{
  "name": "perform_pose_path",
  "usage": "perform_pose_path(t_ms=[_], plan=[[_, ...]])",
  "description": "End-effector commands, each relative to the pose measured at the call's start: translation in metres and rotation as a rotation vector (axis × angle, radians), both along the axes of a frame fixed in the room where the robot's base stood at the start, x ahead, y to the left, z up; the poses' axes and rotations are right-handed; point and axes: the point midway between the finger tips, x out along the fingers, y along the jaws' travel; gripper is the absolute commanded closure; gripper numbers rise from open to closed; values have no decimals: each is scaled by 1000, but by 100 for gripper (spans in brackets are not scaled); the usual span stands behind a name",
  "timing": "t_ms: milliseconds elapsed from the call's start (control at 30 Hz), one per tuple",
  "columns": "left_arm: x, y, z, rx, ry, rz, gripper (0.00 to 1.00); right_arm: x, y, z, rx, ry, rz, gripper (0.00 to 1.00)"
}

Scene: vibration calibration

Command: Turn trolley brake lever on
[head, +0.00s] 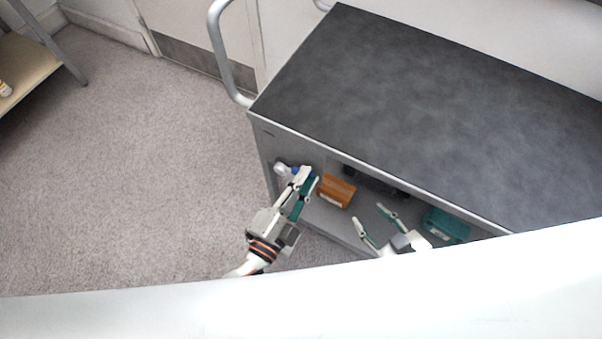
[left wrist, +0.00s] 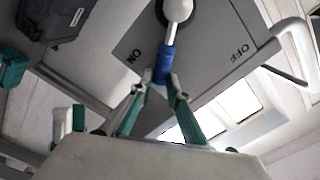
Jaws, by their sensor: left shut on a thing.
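The brake lever has a white pivot and arm (left wrist: 175,14) and a blue grip (left wrist: 163,66). It is mounted on a grey trolley panel (left wrist: 205,50) marked ON at the left and OFF at the right in the left wrist view. The lever points between the marks, a little nearer ON. Its white pivot (head: 281,168) shows in the head view at the trolley's left end. My left gripper (head: 307,178) is at the lever, its fingertips (left wrist: 162,84) shut on the blue grip. My right gripper (head: 371,217) is open and empty by the lower shelf.
The trolley has a dark top (head: 430,95) and a curved handle (head: 222,50). An orange box (head: 337,191) and a green box (head: 446,225) sit on its lower shelf. Carpeted floor (head: 140,170) at the left is clear. A side table (head: 25,70) stands far left.

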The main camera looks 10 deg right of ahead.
Motion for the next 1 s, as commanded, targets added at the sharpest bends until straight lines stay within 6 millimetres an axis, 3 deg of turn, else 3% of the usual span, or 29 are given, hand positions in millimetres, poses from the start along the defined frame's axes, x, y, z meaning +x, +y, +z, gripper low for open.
perform_pose_path(t_ms=[633, 667, 700, 1000], plan=[[-2, -3, -3, 41, -31, -2, 100, -3, 3, -3, 7, 8, -4, 60], [-2, -3, -3, 41, -31, -2, 76, -3, 3, -3, 7, 8, -4, 60], [-2, -3, -3, 41, -31, -2, 67, -3, 3, -3, 7, 8, -4, 60], [-1, -2, -4, 40, -29, 0, 67, -3, 1, -3, 5, 9, -8, 60]])
